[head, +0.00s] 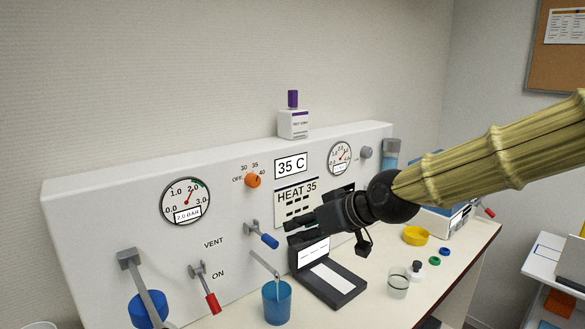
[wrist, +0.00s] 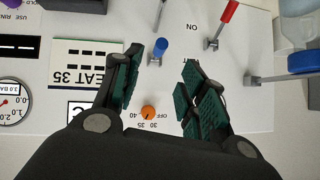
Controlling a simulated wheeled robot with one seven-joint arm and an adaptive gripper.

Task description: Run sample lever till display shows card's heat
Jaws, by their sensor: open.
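The display (head: 291,166) reads 35 C. The card (head: 297,192) below it reads HEAT 35, and it also shows upside down in the wrist view (wrist: 72,76). A blue-handled lever (head: 268,240) sits on the panel above a pale spout (head: 263,264) and a blue cup (head: 277,305); no readable label says it is the sample lever. It also shows in the wrist view (wrist: 160,46). My gripper (head: 292,232) is open and empty in front of the panel, right of this lever in the head view. In the wrist view my gripper's (wrist: 158,78) fingers stand apart, with the orange knob (wrist: 148,112) between them.
A red-handled lever (head: 212,303) is by ON, and a large blue-handled lever (head: 147,309) is farther left. A gauge (head: 187,202) reads 2.0 BAR. An open black case (head: 333,285), a clear cup (head: 398,286) and a yellow dish (head: 416,236) occupy the counter.

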